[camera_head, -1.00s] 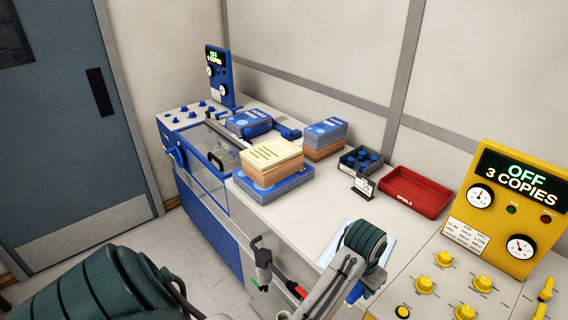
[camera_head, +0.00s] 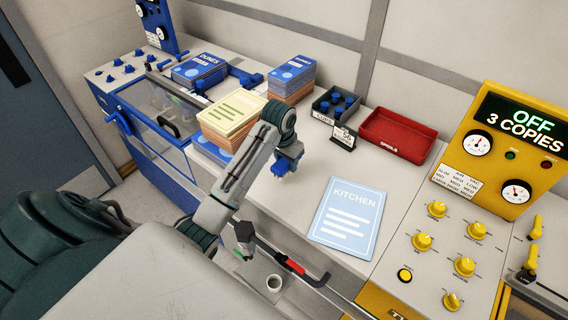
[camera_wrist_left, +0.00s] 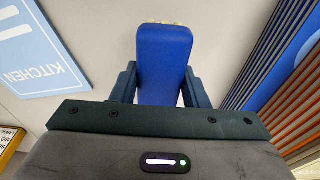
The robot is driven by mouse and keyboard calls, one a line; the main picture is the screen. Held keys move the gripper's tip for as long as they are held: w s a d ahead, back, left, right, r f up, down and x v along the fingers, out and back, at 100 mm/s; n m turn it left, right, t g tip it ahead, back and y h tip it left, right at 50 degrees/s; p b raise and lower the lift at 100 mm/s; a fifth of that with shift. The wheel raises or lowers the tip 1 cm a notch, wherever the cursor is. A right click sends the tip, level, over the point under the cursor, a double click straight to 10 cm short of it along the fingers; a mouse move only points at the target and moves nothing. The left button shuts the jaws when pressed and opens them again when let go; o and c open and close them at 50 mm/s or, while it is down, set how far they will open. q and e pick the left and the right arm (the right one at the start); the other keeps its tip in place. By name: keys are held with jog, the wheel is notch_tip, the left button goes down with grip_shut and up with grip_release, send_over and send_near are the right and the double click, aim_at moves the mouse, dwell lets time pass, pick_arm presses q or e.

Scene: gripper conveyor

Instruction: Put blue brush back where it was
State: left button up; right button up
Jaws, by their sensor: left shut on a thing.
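The blue brush (camera_wrist_left: 163,65) is between the two fingers of my left gripper (camera_wrist_left: 160,85) in the left wrist view, its broad blue body facing the camera and a pale end beyond it. In the head view the left gripper (camera_head: 284,166) points down over the pale counter, left of the dark tray and behind the light-blue KITCHEN booklet (camera_head: 347,217). It is shut on the brush. The brush is mostly hidden by the gripper there, and I cannot tell whether it touches the counter. My right gripper is not in view.
A dark tray (camera_head: 322,116) with blue pieces, a small sign (camera_head: 343,137) and a red tray (camera_head: 427,135) stand at the back. Paper stacks (camera_head: 232,110) stand left of my gripper. The yellow control panel (camera_head: 511,163) is at right. Bare counter lies around the booklet.

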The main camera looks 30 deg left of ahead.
aim_at(284, 165)
pick_arm(q)
jog(key=shift+w+a, duration=0.2)
jog(key=shift+a, duration=0.25)
jog(key=f+p, duration=0.2)
jog(key=f, duration=0.1)
jog(key=shift+w+a+f, duration=0.1)
jog(key=shift+w, duration=0.1)
jog(key=shift+s+f, duration=0.1)
jog(key=shift+f, duration=0.2)
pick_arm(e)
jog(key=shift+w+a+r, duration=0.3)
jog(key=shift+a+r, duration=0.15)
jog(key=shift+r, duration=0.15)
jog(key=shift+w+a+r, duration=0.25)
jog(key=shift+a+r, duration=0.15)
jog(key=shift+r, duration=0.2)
pick_arm(q)
jog(key=o, duration=0.9)
jog(key=shift+f, duration=0.15)
jog(key=shift+o, duration=0.2)
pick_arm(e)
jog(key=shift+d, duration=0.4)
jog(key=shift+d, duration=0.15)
